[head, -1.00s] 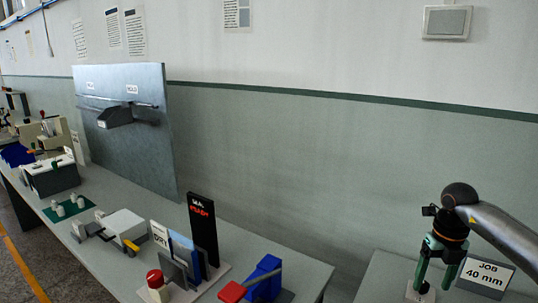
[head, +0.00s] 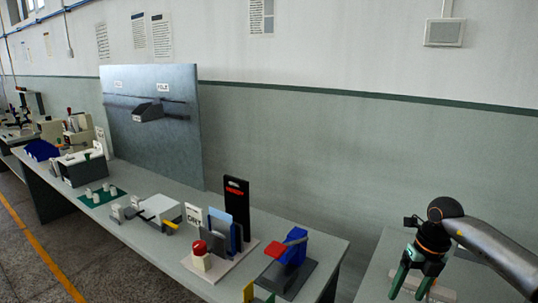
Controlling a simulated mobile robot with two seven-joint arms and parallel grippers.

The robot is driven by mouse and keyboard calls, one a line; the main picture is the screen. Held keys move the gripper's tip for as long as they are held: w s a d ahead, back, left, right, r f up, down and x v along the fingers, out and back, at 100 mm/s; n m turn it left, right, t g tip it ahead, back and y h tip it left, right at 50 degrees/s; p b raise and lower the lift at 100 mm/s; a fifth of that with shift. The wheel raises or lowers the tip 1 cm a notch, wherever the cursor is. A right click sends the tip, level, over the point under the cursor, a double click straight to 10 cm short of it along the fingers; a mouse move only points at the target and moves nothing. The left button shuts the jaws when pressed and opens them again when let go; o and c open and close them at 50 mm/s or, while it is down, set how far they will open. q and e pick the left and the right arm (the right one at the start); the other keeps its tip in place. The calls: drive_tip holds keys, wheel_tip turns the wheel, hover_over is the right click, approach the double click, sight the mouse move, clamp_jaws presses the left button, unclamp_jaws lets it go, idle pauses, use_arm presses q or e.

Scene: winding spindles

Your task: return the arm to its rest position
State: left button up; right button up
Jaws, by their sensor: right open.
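My right gripper (head: 409,286) is at the lower right of the head view, its arm coming in from the right edge. Its two green fingers point down and stand apart, with nothing seen held between them. It is over the right-hand bench (head: 378,272), in front of a pale flat piece (head: 440,292) partly hidden by the fingers. I cannot tell whether the fingertips touch anything. My left gripper is not in view.
The long bench on the left carries a red button (head: 199,248) on a white box, a black display post (head: 236,205), a blue device with a red handle (head: 292,247) and a white box (head: 160,207). A grey panel (head: 165,150) stands behind. A gap separates the benches.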

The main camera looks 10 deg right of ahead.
drive_tip(key=a+f+n+y, duration=0.1)
drive_tip(key=a+f+y, duration=0.35)
drive_tip(key=a, duration=0.55)
drive_tip(key=s+a+m+t+y, duration=0.2)
drive_tip(key=a+m+t+y, duration=0.25)
drive_tip(key=a, duration=0.65)
drive_tip(key=s+a+m+t+y, duration=0.35)
drive_tip(key=a+y, duration=0.25)
drive_tip(key=a, duration=0.6)
drive_tip(key=s+d+f+m+t+h, duration=0.2)
drive_tip(key=d+f+m+t+h, duration=0.25)
drive_tip(key=m, duration=0.55)
drive_tip(key=s+d+f+m+t+h, duration=0.1)
drive_tip(key=s+d+f+m+h, duration=0.25)
drive_tip(key=f+m+h, duration=0.5)
drive_tip(key=s+d+f+m+g, duration=0.2)
drive_tip(key=s+f+m, duration=0.1)
drive_tip(key=s, duration=0.2)
drive_tip(key=s+d+f+m+g+h, duration=0.1)
drive_tip(key=s+d+f+m+g, duration=0.1)
drive_tip(key=s, duration=0.4)
drive_tip(key=shift+s+f+m+g, duration=0.35)
drive_tip(key=shift+f+m, duration=0.55)
drive_tip(key=shift+m, duration=0.15)
